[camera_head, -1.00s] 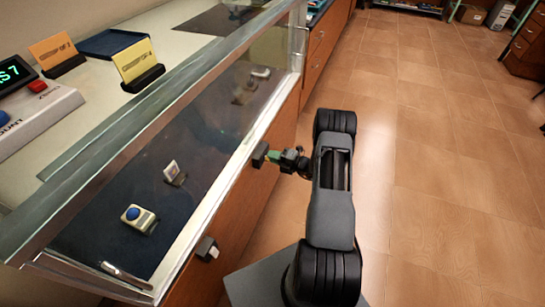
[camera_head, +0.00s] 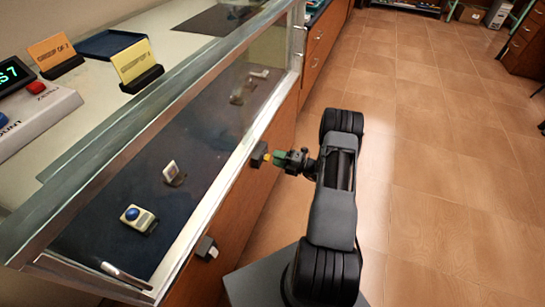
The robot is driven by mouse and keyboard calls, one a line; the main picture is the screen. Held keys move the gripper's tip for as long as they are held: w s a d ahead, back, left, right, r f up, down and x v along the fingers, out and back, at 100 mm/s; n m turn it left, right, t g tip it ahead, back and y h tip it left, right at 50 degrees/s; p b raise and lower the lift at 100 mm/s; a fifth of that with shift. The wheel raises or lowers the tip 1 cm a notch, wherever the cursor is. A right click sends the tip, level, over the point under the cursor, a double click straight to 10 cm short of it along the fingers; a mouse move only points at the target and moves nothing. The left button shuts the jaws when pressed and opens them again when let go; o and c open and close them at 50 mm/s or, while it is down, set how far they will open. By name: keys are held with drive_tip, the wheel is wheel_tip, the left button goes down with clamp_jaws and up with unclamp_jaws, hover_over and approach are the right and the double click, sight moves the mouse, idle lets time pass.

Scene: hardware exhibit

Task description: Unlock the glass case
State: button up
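The glass case (camera_head: 130,135) runs along the left, with a dark floor inside and a wooden front below. A small dark block (camera_head: 258,154), which looks like a lock, sticks out from its front. My gripper (camera_head: 284,159) is just right of this block. It appears shut on a small green piece with a yellow tip (camera_head: 278,158), perhaps a key. The yellow tip points at the block; whether it touches or enters it is too small to tell. The fingers are small and partly hidden.
A second dark block with a light part (camera_head: 207,248) is on the case front, nearer. The case holds a blue-buttoned device (camera_head: 138,218) and a small upright item (camera_head: 172,174). Cards (camera_head: 137,65) and a console (camera_head: 38,108) stand on the counter. The tiled floor at right is clear.

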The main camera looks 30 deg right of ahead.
drive_tip(key=v, duration=1.1)
idle(0.3)
